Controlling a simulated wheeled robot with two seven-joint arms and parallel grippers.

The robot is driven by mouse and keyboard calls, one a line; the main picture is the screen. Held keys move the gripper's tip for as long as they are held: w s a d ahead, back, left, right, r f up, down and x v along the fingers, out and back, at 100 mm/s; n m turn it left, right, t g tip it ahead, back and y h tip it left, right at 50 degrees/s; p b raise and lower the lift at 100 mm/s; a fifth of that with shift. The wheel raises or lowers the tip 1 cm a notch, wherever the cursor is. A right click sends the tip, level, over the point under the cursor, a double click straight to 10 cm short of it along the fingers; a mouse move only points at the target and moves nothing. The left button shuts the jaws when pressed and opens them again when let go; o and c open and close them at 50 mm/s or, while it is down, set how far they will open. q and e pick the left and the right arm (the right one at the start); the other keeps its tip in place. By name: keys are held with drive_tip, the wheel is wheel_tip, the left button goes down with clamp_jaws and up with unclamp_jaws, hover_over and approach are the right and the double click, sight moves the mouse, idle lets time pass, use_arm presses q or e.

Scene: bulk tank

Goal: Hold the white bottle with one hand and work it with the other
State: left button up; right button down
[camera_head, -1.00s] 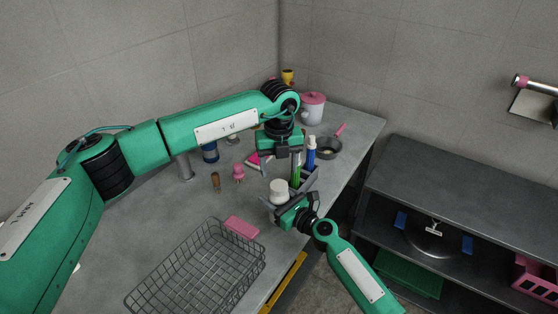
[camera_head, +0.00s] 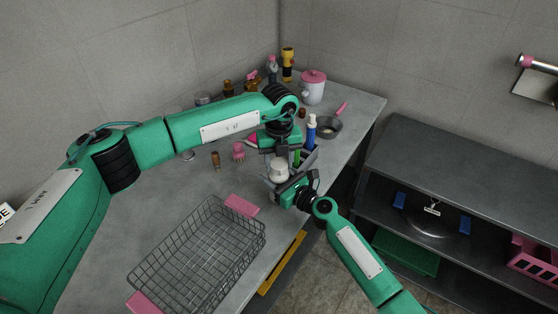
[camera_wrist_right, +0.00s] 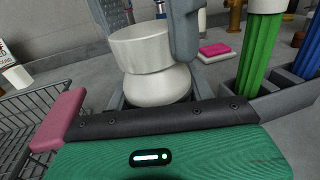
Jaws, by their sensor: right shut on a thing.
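The white bottle (camera_head: 279,171) stands upright near the table's right edge. In the right wrist view its wide ribbed cap (camera_wrist_right: 140,47) and rounded shoulder (camera_wrist_right: 158,86) show. My right gripper (camera_head: 284,181) is shut on the bottle below the cap. My left gripper (camera_head: 280,151) comes down from above, its fingers pointing at the bottle. In the right wrist view its two grey fingers (camera_wrist_right: 155,25) stand apart, one at each side of the cap. Whether they touch the cap cannot be told. The lower bottle is hidden by my right gripper.
A wire basket (camera_head: 197,256) is in front. A pan (camera_head: 327,128) and a pink-lidded pot (camera_head: 313,88) are farther back.

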use_arm(q)
drive_tip(key=shift+c, duration=0.4)
drive_tip(key=m, duration=0.5)
drive_tip(key=shift+m, duration=0.3)
drive_tip(key=m, duration=1)
drive_tip(key=shift+m, duration=0.4)
drive_tip(key=m, duration=0.5)
drive_tip(key=shift+m, duration=0.4)
drive_tip(key=o, duration=1.1)
